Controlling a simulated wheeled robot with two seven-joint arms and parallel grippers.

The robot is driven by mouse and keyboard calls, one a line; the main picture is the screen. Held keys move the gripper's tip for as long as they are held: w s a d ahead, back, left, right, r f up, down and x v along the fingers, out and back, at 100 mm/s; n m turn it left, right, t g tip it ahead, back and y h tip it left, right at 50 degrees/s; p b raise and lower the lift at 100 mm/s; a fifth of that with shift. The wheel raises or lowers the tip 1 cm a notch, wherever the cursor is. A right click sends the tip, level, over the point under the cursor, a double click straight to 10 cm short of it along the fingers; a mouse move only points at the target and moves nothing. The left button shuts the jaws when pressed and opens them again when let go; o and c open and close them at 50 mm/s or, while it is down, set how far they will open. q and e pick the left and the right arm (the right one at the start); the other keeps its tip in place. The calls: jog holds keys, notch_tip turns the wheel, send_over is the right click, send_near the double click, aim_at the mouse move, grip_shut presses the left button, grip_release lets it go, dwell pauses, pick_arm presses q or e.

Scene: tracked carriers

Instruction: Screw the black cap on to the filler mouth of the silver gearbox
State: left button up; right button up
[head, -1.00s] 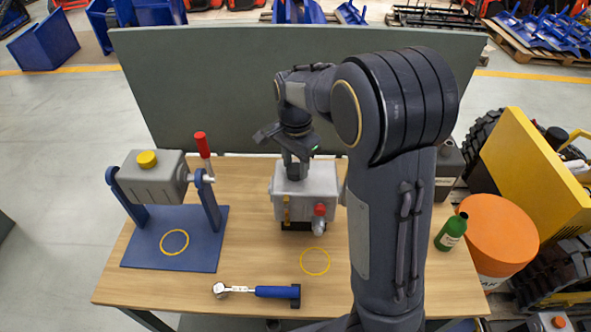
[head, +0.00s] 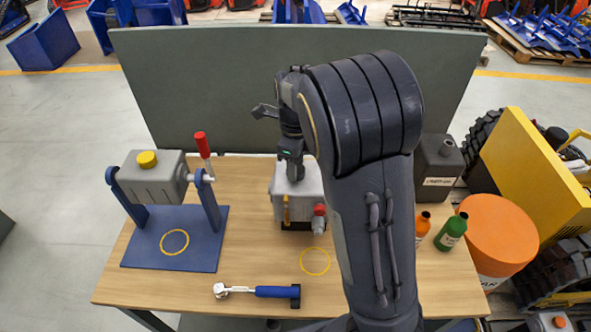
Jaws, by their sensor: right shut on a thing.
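The silver gearbox (head: 289,207) stands on the wooden table, with a red-topped fitting (head: 319,218) on its front right. My right gripper (head: 293,160) points down over the gearbox top and is shut on the black cap (head: 296,173). The cap is small and dark and sits at the gearbox top, where the filler mouth is covered from sight. I cannot tell whether its thread is engaged. My left gripper is not in view.
A blue stand (head: 143,252) with a grey housing and red-handled lever is at the left. A torque wrench (head: 270,291) lies in front. A green bottle (head: 451,233), an orange bottle (head: 423,226) and a dark canister (head: 438,170) stand at the right. A green-grey panel (head: 200,90) rises behind.

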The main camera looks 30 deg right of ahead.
jog(key=m, duration=0.6)
jog(key=shift+m, duration=0.3)
jog(key=shift+m, duration=0.8)
jog(key=m, duration=0.6)
jog(key=shift+m, duration=1.1)
jog(key=o, duration=0.9)
